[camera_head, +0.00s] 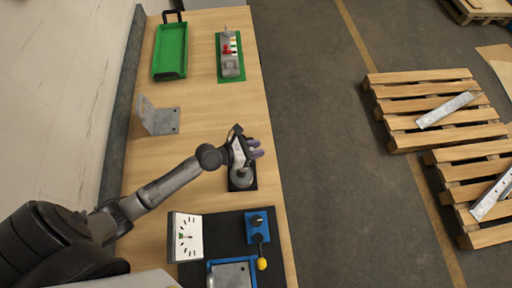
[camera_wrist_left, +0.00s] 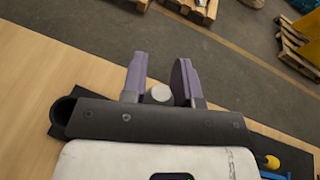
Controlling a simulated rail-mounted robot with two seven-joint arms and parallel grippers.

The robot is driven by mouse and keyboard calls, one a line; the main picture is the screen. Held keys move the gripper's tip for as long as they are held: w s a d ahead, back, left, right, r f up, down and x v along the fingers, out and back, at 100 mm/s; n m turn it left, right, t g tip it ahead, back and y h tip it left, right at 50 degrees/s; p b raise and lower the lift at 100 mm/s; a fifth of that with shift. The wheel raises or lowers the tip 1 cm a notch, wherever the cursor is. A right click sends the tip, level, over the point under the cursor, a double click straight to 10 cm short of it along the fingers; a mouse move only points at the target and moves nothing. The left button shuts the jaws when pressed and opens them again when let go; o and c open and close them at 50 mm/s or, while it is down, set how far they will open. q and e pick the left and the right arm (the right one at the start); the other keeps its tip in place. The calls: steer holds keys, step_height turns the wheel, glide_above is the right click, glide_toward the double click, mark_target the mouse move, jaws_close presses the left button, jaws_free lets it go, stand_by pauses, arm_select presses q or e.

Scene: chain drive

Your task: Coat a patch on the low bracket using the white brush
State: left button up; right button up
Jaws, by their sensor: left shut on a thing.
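My left gripper (camera_head: 256,149) is over the grey round pot (camera_head: 242,179), which stands on a small black mat at the table's right edge. In the left wrist view its purple fingers (camera_wrist_left: 162,88) are closed on the white brush, and only a round white end (camera_wrist_left: 161,93) shows between them. The brush's lower part is hidden, so I cannot tell whether it touches the pot. The grey metal bracket (camera_head: 161,121), with a flat base and an upright plate, stands on the table to the left of the gripper. My right gripper is not in view.
A green tray (camera_head: 171,50) and a grey stand (camera_head: 231,65) with coloured pieces on a green mat are at the far end. A dial panel (camera_head: 187,237) and a blue-framed device with a yellow knob (camera_head: 262,264) are at the near end. Table between bracket and pot is clear.

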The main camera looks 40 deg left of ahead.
arm_select(q)
steer(key=shift+f, duration=0.3)
stand_by(0.9)
steer(key=shift+f, duration=0.1)
stand_by(0.8)
step_height(320, 180, up, 7)
steer(key=p, duration=0.8)
steer(key=shift+p, duration=0.3)
stand_by(0.9)
